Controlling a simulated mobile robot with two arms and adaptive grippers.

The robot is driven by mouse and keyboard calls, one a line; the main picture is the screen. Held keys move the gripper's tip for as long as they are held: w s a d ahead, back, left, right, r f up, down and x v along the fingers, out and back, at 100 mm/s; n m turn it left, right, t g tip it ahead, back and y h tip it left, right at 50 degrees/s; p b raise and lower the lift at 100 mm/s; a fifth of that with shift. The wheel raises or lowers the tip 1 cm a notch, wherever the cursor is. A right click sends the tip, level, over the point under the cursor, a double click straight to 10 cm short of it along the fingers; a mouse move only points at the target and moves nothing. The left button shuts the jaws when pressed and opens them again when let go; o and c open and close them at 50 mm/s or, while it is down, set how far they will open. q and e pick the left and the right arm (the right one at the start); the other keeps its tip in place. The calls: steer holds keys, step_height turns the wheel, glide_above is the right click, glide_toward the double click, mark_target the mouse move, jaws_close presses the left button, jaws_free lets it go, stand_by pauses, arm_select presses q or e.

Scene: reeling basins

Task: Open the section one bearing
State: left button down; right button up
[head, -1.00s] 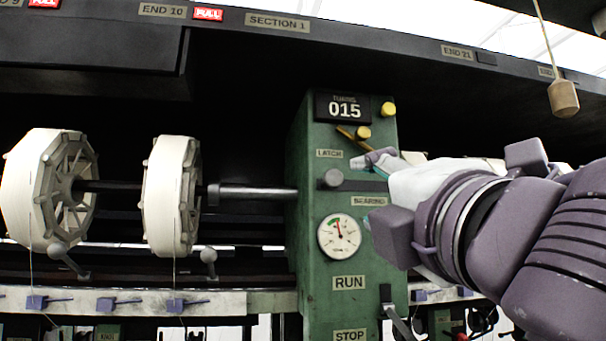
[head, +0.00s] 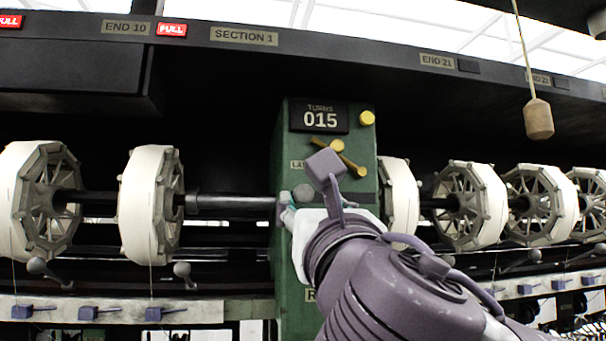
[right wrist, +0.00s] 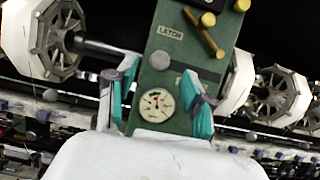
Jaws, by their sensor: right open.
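The green section post (head: 285,240) carries the grey bearing knob (head: 303,193), which also shows in the right wrist view (right wrist: 160,60) at the left end of a dark slot. Above it is the latch, a yellow bar (head: 350,162) tilted down to the right, with a yellow knob. My right gripper (head: 290,210) is in front of the post, just below the bearing knob. In the right wrist view its teal-padded fingers (right wrist: 160,97) are apart, with the round gauge (right wrist: 157,104) showing between them and nothing held. The BEARING label is hidden. My left gripper is out of view.
White reels stand left (head: 143,205) and right (head: 470,205) of the post. A dark shaft (head: 235,203) runs into the post from the left. A wooden handle (head: 538,118) hangs on a cord at the upper right. My right arm covers the lower post.

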mark_target(306, 193)
steer(key=p+x, duration=0.2)
steer(key=x, duration=0.3)
steer(key=shift+s+r, duration=0.15)
steer(key=shift+w+a+r+p, duration=0.15)
steer(key=shift+w+p, duration=0.2)
steer(key=shift+w, duration=0.35)
jaws_close()
